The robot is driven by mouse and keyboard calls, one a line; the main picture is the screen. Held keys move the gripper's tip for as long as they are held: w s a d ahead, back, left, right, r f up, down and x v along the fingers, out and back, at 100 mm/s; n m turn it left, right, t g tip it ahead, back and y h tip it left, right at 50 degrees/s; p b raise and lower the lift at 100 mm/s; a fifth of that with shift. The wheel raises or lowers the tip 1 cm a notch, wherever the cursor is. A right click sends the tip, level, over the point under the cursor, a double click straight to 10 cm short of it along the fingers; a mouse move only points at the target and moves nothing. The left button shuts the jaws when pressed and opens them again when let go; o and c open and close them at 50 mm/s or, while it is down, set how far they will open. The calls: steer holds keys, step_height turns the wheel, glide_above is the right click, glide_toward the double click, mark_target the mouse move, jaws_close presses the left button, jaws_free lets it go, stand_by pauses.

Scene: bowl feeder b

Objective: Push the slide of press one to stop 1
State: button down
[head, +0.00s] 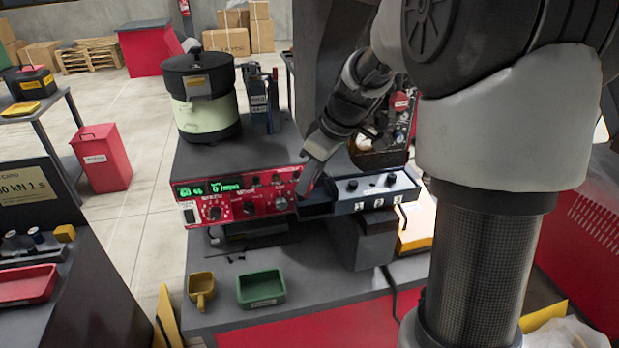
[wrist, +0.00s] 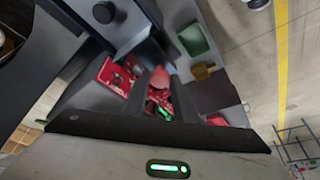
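A blue-grey block (head: 372,190) with black knobs and white tags numbered 1, 2 and 3 stands right of the red control panel in the head view. Part of a blue-grey body with a round black knob (wrist: 104,12) shows at the top of the wrist view. I cannot tell which part is the slide of press one. My gripper (head: 308,186) points down at the right end of the panel, just left of the block. In the wrist view my gripper (wrist: 160,95) has its fingers apart, with red and green showing between them. Contact cannot be judged.
The red control panel (head: 240,200) has a lit green display and several knobs. A lidded bowl feeder (head: 203,95) stands behind it. A green tray (head: 261,289) and a yellow cup (head: 201,290) sit on the bench in front. A cable hangs below the block.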

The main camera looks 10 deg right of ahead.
steer(key=shift+d+f+b, duration=0.2)
steer(key=shift+d+b, duration=0.5)
steer(key=shift+d, duration=0.35)
steer(key=shift+d+r, duration=0.2)
steer(key=shift+d, duration=0.15)
steer(key=c, duration=1.4)
jaws_free()
steer(key=shift+a, duration=0.1)
steer(key=shift+c, duration=0.2)
